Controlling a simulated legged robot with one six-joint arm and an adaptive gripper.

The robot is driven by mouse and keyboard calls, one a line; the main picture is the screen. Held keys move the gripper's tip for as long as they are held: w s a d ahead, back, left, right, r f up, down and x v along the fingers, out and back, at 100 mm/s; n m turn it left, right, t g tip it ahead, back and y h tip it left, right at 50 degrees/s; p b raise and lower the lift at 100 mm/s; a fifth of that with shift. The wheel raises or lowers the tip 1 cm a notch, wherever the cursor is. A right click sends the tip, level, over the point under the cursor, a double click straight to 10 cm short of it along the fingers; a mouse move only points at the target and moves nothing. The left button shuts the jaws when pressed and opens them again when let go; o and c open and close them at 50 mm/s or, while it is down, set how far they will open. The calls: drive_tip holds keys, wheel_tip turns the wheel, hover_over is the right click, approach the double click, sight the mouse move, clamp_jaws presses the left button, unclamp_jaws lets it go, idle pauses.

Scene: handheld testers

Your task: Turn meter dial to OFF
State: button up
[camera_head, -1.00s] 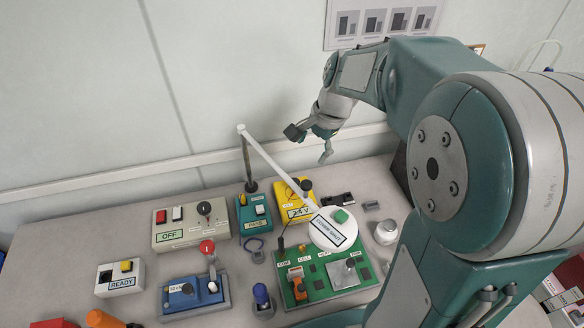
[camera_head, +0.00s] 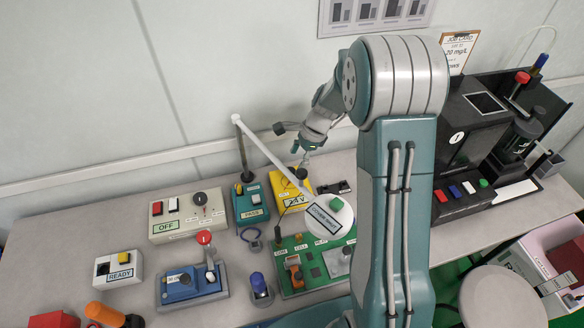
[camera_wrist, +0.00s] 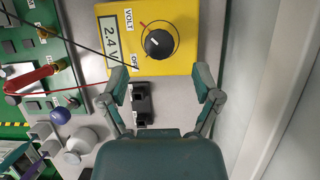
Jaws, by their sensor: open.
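The yellow meter (camera_wrist: 187,58) lies on the bench and has a black round dial (camera_wrist: 159,43). A label reading 2.4 V and the words VOLT and OFF show beside the dial in the wrist view. A red mark is near the dial's upper left edge. In the head view the meter (camera_head: 291,203) stands behind the green circuit board. My gripper (camera_wrist: 162,84) is open and empty, its two fingers spread below the dial in the wrist view. In the head view my gripper (camera_head: 303,168) hangs above and near the meter, apart from the bench.
A white lamp (camera_head: 330,213) on an arm stretches across in front of the meter. A green circuit board (camera_head: 310,262) with leads, a teal tester (camera_head: 251,203) and a grey OFF box (camera_head: 187,216) stand nearby. A small black block (camera_wrist: 141,104) lies below the meter in the wrist view.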

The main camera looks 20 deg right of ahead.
sight(291, 170)
drive_tip(key=shift+x, duration=2.15)
clamp_jaws()
